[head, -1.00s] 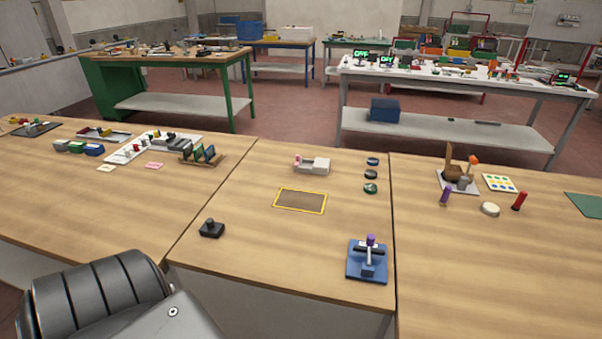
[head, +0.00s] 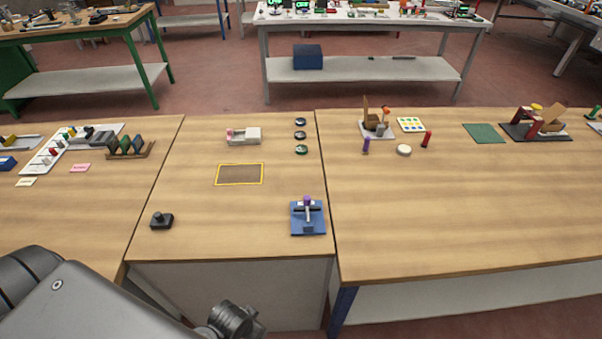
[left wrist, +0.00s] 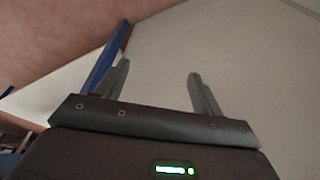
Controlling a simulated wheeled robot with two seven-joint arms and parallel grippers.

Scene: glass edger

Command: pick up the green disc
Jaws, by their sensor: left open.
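The green disc (head: 301,150) lies on the middle table, nearest of a short column of three small round discs. Two dark discs, one (head: 300,135) just behind it and one (head: 300,121) farther back, share the column. My left gripper (left wrist: 160,85) shows in the left wrist view with its two fingers apart and nothing between them. It faces a pale panel and a blue table leg, away from the disc. In the head view only part of my left arm shows at the lower left. My right gripper is in neither view.
Left of the discs is a pale grey device (head: 245,137). Nearer are a yellow-edged brown mat (head: 240,174), a blue fixture (head: 308,219) with a purple knob and a black block (head: 161,221). The table's front middle is otherwise bare.

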